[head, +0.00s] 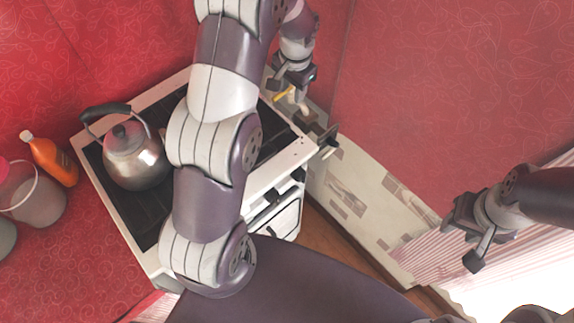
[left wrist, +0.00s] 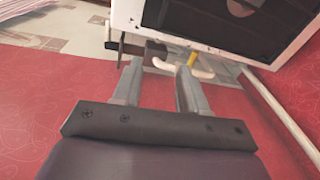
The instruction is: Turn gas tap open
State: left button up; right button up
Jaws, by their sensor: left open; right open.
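The gas tap has a small yellow handle (head: 284,93) that shows behind the stove's back right side in the head view. In the left wrist view the yellow handle (left wrist: 191,58) stands by a pale curved pipe (left wrist: 200,72), just beyond the tip of the right-hand finger. My left gripper (head: 291,83) is open and empty close to the tap; its spread fingers also show in the left wrist view (left wrist: 158,75). The handle does not appear between the fingers; contact cannot be told. My right gripper (head: 474,238) is open and empty at the right, far from the tap.
A white stove (head: 288,154) with a dark top stands beside the tap, partly hidden by my left arm. A metal kettle (head: 136,160) sits on it. A red wall (head: 440,80) rises behind.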

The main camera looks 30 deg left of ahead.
pick_arm(q)
jog(key=s+d+f+n+b, duration=0.1)
jog(key=s+d+f+b, duration=0.1)
jog(key=s, duration=0.6)
jog(key=s+d+f+n+h+b, duration=0.1)
jog(key=s+d+b, duration=0.3)
jog(key=s, duration=0.4)
jog(key=shift+s+d+f+n, duration=0.3)
jog(key=shift+s+d+f, duration=0.1)
jog(key=shift+f, duration=0.05)
